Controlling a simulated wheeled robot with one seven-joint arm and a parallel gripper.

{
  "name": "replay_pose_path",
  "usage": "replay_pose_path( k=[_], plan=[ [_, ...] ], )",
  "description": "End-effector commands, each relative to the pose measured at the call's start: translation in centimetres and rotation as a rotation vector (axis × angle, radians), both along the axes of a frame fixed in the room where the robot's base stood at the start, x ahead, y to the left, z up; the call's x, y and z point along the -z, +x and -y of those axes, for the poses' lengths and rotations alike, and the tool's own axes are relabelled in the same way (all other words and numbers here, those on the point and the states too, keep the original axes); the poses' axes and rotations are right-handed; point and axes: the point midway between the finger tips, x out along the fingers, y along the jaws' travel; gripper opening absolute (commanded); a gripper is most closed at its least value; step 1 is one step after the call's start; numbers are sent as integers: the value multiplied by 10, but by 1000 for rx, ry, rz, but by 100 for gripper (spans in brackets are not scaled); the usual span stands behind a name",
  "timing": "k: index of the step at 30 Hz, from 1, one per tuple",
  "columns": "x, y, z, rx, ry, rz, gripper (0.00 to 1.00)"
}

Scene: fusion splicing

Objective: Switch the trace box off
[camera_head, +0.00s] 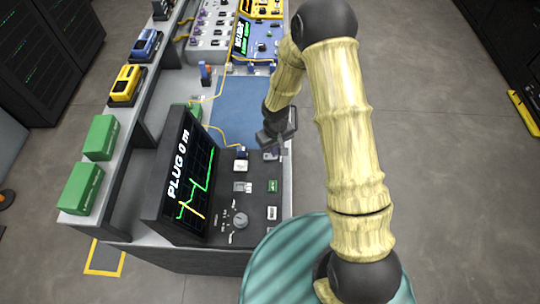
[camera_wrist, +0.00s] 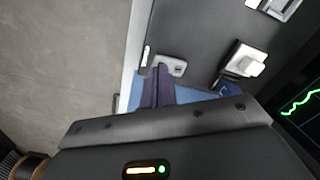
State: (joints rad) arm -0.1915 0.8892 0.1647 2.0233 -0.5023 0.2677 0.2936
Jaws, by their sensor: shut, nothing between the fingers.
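The trace box (camera_head: 216,225) is a dark console at the front of the bench. Its raised screen (camera_head: 189,172) is lit, showing "PLUG 0 m" and a green trace; a bit of it shows at the right edge of the wrist view (camera_wrist: 302,104). A small grey plate (camera_wrist: 173,65) lies at the panel's far corner, partly behind my fingertips. Whether it is a switch, and its position, I cannot tell. My gripper (camera_head: 281,150) points down over that corner. Its dark fingers (camera_wrist: 160,70) are together and empty, close to the plate; contact is unclear.
A white square button (camera_wrist: 247,60) sits beside the plate. A round knob (camera_head: 240,220) and several small controls are nearer the front. A blue mat (camera_head: 239,103) lies behind the box, with a yellow cable (camera_head: 226,138) beside it. Green boxes (camera_head: 101,137) stand on the left shelf.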

Motion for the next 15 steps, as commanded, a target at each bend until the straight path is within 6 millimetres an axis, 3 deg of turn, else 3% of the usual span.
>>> replay_pose_path(
  k=[15],
  plan=[
    [7, 0, 0, 0, 0, 0, 0]
  ],
)
